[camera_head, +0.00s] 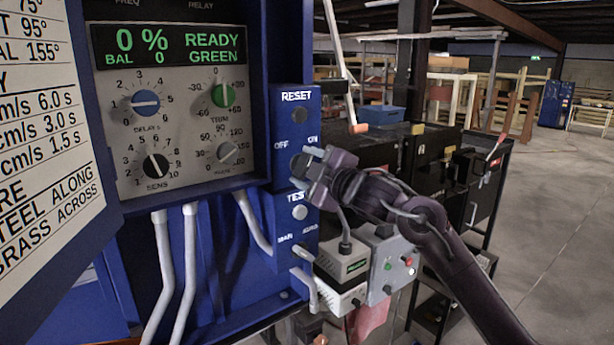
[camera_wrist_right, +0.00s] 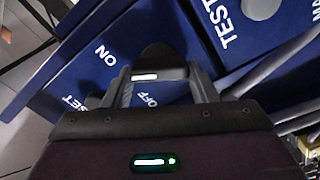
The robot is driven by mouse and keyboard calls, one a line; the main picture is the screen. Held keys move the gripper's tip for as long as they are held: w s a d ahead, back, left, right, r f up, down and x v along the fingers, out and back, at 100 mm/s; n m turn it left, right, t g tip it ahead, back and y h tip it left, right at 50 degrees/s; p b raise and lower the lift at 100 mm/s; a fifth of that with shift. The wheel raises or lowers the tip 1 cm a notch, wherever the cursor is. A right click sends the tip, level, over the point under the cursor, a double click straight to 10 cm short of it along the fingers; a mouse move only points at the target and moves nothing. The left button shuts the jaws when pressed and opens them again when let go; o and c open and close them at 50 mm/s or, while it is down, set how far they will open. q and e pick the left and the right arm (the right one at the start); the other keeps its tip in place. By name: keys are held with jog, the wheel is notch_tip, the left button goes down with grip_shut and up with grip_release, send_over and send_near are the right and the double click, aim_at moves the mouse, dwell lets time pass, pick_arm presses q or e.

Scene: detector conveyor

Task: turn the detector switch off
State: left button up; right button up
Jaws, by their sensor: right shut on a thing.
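The detector switch (camera_head: 297,164) is a dark round knob on the blue side box (camera_head: 282,119), between the OFF and ON labels. My right gripper (camera_head: 307,166) is at the knob, its fingers shut on it and hiding part of it. In the right wrist view, the gripper (camera_wrist_right: 162,84) has a finger on each side of the dark switch knob (camera_wrist_right: 160,53); the OFF label shows between the fingers and ON to the left. Which label the knob points to cannot be told. My left gripper is not in view.
The detector panel (camera_head: 187,165) shows green text, "0 %" and "READY GREEN". RESET (camera_head: 299,115) is above the switch and a TEST button (camera_head: 299,212) below. A grey button box (camera_head: 388,262) and pale conduits (camera_head: 165,270) are below. Open floor (camera_head: 570,210) lies right.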

jog(key=n+b, duration=0.3)
jog(key=n, duration=0.1)
jog(key=shift+f+n+b, duration=0.4)
jog(key=n+b, duration=0.2)
jog(key=n, duration=0.1)
jog(key=shift+f+n+b, duration=0.1)
jog(key=shift+n+b, duration=0.2)
jog(key=shift+b, duration=0.1)
jog(key=n+b, duration=0.2)
jog(key=n, duration=0.1)
jog(key=shift+f+n+b, duration=0.1)
jog(key=shift+n+b, duration=0.8)
jog(key=shift+n, duration=0.8)
jog(key=o, duration=0.7)
jog(key=shift+o, duration=1.4)
